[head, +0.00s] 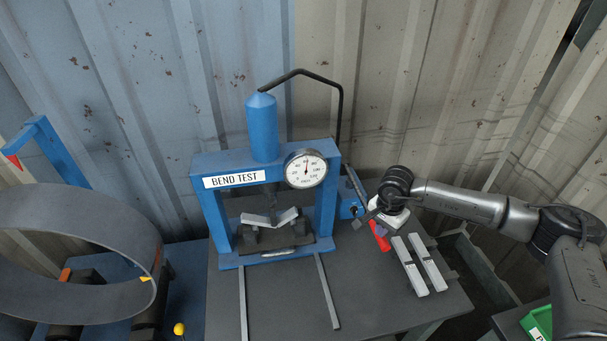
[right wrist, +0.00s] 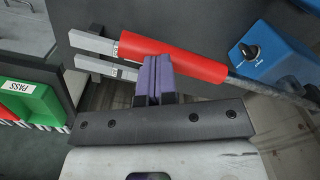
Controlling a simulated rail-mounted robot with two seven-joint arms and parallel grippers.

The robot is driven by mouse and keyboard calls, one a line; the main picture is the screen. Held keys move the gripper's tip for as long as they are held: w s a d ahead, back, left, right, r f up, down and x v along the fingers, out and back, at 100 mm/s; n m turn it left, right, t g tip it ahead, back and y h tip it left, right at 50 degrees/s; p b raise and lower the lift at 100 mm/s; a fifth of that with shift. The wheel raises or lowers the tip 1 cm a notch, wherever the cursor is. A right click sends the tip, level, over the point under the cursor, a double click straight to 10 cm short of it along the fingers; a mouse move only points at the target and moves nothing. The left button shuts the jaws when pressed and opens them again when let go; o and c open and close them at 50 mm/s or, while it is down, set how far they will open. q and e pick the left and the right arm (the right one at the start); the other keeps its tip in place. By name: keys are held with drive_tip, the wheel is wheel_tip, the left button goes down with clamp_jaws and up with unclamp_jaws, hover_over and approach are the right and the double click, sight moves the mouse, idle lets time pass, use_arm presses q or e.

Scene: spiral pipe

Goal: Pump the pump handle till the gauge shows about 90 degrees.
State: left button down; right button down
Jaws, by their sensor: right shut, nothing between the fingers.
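The pump handle has a red grip (head: 380,238) at the right of the blue bend-test press (head: 213,168). In the right wrist view the red grip (right wrist: 190,60) sits on a grey bar leading to a blue pump body (right wrist: 275,50). My right gripper (head: 366,218) is shut and empty beside the handle. Its purple fingertips (right wrist: 156,66) overlap the grip's lower edge in the wrist view; I cannot tell if they touch. The round gauge (head: 306,169) has a needle pointing roughly straight up; its figures are too small to read. My left gripper is not in view.
A bent metal strip (head: 268,217) lies under the press ram. A large grey ring (head: 75,225) stands at left. A green PASS bin (right wrist: 28,98) is off to the side.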

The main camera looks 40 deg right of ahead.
wheel_tip(320, 180, down, 2)
drive_tip(key=shift+f+b, duration=0.2)
drive_tip(key=shift+b, duration=0.35)
wheel_tip(320, 180, up, 19)
drive_tip(key=w+d+p, duration=0.1)
drive_tip(key=w+p, duration=0.1)
drive_tip(key=p, duration=1)
drive_tip(key=shift+d, duration=0.15)
drive_tip(key=shift+w+r, duration=0.1)
wheel_tip(320, 180, down, 2)
drive_tip(key=shift+f+b, duration=0.1)
drive_tip(key=shift+b, duration=0.45)
drive_tip(key=shift+f, duration=0.15)
